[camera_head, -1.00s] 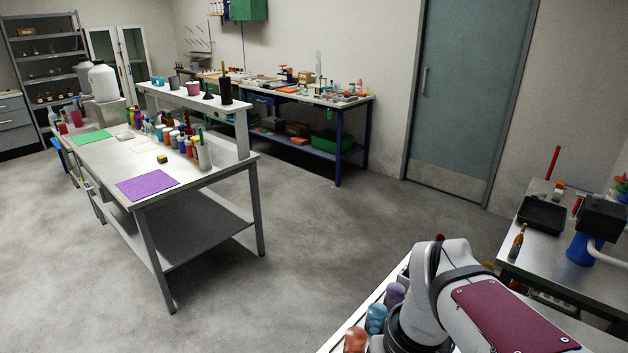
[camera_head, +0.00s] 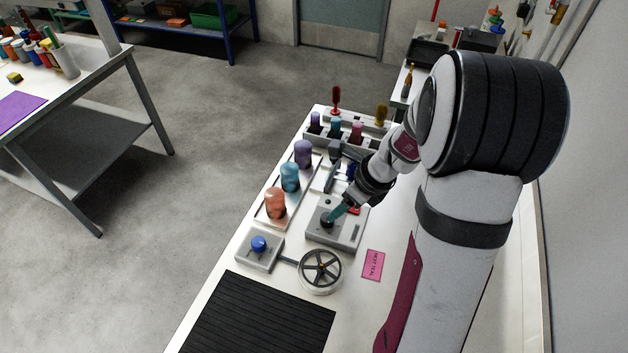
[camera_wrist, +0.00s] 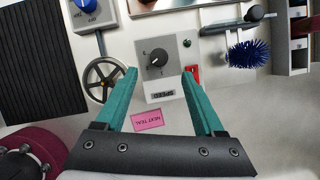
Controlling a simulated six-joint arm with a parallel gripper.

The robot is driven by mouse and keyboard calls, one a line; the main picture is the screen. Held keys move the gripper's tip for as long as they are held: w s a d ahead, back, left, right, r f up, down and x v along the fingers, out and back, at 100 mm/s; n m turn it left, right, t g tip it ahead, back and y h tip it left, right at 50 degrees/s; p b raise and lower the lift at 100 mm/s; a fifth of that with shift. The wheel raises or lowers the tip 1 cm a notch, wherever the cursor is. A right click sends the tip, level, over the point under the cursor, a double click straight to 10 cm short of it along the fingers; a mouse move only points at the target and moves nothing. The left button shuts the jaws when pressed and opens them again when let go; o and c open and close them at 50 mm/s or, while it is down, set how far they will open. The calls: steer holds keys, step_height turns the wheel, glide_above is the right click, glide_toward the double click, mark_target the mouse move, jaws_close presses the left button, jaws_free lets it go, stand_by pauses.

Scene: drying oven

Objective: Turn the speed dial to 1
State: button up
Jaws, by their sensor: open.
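The speed dial (camera_wrist: 156,58) is a dark round knob on a light grey box (camera_wrist: 158,96) labelled SPEED in the wrist view. The marks around it are too small to read surely. The box also shows in the head view (camera_head: 343,241), where my gripper (camera_head: 337,212) is over it and partly hides the dial. In the wrist view my gripper (camera_wrist: 160,73) has its teal fingers apart, one on each side of the box, with nothing between them. I cannot tell how high the fingertips are above the dial.
A red switch (camera_wrist: 193,74) and green light (camera_wrist: 187,43) are beside the dial. A handwheel (camera_head: 320,269), a blue knob (camera_head: 259,243) and a pink note (camera_head: 373,265) are close by. A black ribbed mat (camera_head: 255,318) lies in front.

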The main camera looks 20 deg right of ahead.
steer(key=x, duration=0.8)
steer(key=shift+s, duration=0.1)
steer(key=shift+r, duration=0.1)
jaws_close()
